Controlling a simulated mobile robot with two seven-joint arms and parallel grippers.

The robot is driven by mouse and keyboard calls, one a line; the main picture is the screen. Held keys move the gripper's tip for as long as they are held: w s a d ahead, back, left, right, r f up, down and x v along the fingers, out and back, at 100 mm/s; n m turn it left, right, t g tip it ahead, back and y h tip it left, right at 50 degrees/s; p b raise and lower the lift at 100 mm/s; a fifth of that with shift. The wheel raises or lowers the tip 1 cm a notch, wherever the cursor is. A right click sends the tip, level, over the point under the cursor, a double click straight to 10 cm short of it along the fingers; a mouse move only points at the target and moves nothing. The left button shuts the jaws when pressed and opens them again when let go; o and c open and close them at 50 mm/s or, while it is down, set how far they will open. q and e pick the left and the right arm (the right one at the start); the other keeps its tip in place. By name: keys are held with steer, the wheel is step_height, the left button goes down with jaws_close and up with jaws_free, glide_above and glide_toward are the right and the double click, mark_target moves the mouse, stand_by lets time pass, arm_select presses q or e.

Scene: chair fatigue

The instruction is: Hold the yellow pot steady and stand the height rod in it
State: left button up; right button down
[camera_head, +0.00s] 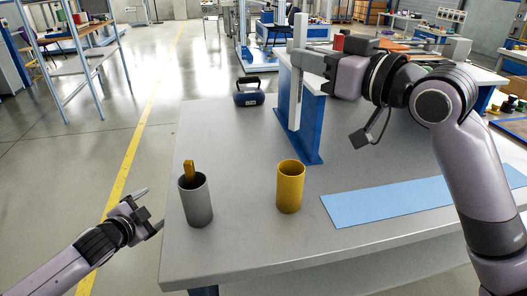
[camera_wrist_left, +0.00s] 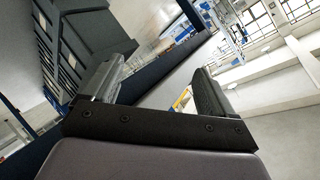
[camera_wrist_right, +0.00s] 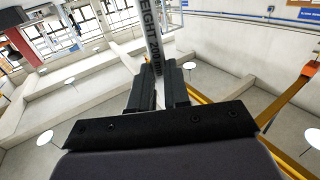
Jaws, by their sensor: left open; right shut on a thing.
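The yellow pot (camera_head: 290,189) stands upright on the grey table, and no object shows above its rim. The height rod (camera_head: 296,92) is a long pale bar held upright by my right gripper (camera_head: 299,62). Its lower end appears above and behind the pot in the head view, apart from it. In the right wrist view the rod (camera_wrist_right: 152,35) shows "HEIGHT 200 mm" lettering between the shut fingers (camera_wrist_right: 160,85). My left gripper (camera_head: 148,211) is open and empty at the table's left edge, left of the grey pot and away from the yellow one.
A grey pot (camera_head: 197,204) with a wooden-looking piece (camera_head: 189,171) in it stands left of the yellow pot. A blue mat (camera_head: 395,200) lies to the right. The table front is clear.

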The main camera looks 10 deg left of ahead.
arm_select(q)
steer(key=w+a+r+t, duration=0.15)
steer(key=w+r, duration=0.45)
steer(key=r, duration=0.6)
step_height(320, 180, up, 9)
steer(key=n+g+h, duration=0.1)
steer(key=g+h, duration=0.5)
steer(key=h, duration=0.3)
glide_above(280, 185)
steer(key=s+a, duration=0.3)
step_height(280, 185, down, 6)
steer(key=shift+a+f, duration=0.1)
steer(key=shift+x, duration=3.9)
steer(key=shift+f, duration=0.1)
